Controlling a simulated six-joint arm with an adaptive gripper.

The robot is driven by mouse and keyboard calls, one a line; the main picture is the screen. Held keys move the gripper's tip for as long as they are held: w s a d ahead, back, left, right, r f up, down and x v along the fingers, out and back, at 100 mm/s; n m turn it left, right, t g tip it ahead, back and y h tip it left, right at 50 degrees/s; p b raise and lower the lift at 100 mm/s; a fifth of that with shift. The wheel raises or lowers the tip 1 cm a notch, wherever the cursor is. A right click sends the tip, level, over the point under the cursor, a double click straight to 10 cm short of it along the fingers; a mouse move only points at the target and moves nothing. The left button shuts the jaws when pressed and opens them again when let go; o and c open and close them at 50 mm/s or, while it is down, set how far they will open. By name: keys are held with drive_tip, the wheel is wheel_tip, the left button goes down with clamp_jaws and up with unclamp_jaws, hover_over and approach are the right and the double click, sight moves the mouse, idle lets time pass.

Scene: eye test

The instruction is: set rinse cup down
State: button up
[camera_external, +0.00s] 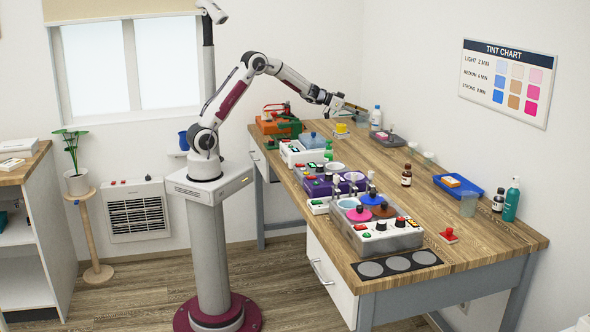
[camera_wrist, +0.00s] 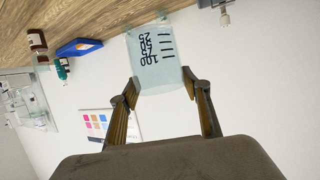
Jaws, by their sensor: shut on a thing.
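The rinse cup (camera_wrist: 156,62) is a clear, pale blue graduated cup with dark marks and numbers. In the wrist view it sits between the two fingers of my gripper (camera_wrist: 160,87), which is shut on its sides. The numbers appear upside down there. In the external view my gripper (camera_external: 347,106) is above the far end of the wooden table (camera_external: 440,175); the held cup is hard to make out there. In the wrist view the cup overlaps the table edge, and I cannot tell whether it touches the table.
A yellow item (camera_external: 341,129) and a white bottle (camera_external: 376,118) stand near my gripper. Coloured devices line the table's left side.

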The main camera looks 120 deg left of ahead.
drive_tip(key=w+d+m+t+h, duration=0.1)
drive_tip(key=w+d+m+h, duration=0.55)
drive_tip(key=w+d, duration=0.75)
drive_tip(key=w+d+f+m+h, duration=0.2)
drive_tip(key=w+d+h, duration=0.1)
drive_tip(key=d, duration=0.5)
drive_tip(key=w+d+f+m+g+h, duration=0.1)
drive_tip(key=w+d+f+m+h, duration=0.1)
drive_tip(key=d, duration=0.6)
drive_tip(key=shift+w+f+m+g+h, duration=0.2)
drive_tip(key=shift+w+m+g+h, duration=0.15)
drive_tip(key=shift+w+h, duration=0.5)
drive_tip(key=shift+f, duration=0.1)
wheel_tip(320, 180, down, 6)
drive_tip(key=shift+f, duration=1.9)
drive_tip(key=shift+f, duration=0.1)
